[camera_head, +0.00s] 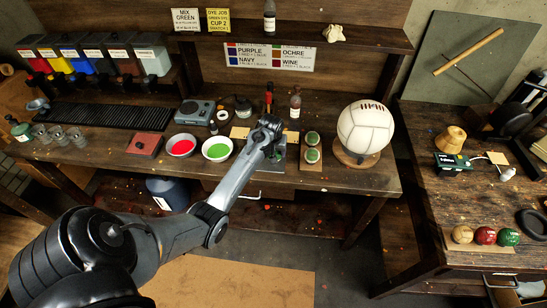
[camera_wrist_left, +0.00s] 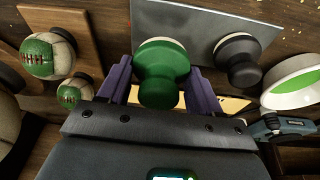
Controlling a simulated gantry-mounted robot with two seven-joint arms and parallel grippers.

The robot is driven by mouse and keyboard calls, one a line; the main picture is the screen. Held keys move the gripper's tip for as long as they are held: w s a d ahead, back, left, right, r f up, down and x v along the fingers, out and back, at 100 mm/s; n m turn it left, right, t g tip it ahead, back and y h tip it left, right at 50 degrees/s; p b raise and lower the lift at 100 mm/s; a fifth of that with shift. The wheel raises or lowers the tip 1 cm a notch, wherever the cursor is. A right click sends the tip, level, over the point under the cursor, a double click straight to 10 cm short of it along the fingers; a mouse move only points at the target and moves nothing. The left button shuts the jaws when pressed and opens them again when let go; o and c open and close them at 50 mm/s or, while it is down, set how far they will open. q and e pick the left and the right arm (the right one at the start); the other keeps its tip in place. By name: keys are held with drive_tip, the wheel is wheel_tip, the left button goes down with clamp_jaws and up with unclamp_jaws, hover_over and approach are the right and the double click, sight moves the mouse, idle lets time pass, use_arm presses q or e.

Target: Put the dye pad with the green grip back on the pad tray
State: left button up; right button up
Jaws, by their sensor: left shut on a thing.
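The dye pad with the green grip (camera_wrist_left: 162,80) is between the purple fingers of my left gripper (camera_wrist_left: 160,88), which is shut on its grip. Its pale pad end points away from the gripper. The grey pad tray (camera_wrist_left: 190,18) lies behind that end in the left wrist view; I cannot tell whether pad and tray touch. A pad with a black grip (camera_wrist_left: 238,58) stands on the tray beside the held one. In the head view my left arm hides the held pad and most of the tray (camera_head: 279,166). My right gripper is not in view.
A bowl of green dye (camera_head: 217,149) and a bowl of red dye (camera_head: 181,146) stand left of the gripper. Two small green-and-white balls (camera_head: 312,147) sit on a wooden board to its right. A large white ball (camera_head: 366,127) rests on a stand farther right.

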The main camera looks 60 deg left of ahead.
use_arm(q)
drive_tip(key=shift+s+a+f, duration=0.1)
drive_tip(key=shift+a+f, duration=0.15)
drive_tip(key=shift+f, duration=1.9)
drive_tip(key=shift+f, duration=0.1)
drive_tip(key=o, duration=0.9)
drive_tip(key=shift+o, duration=0.2)
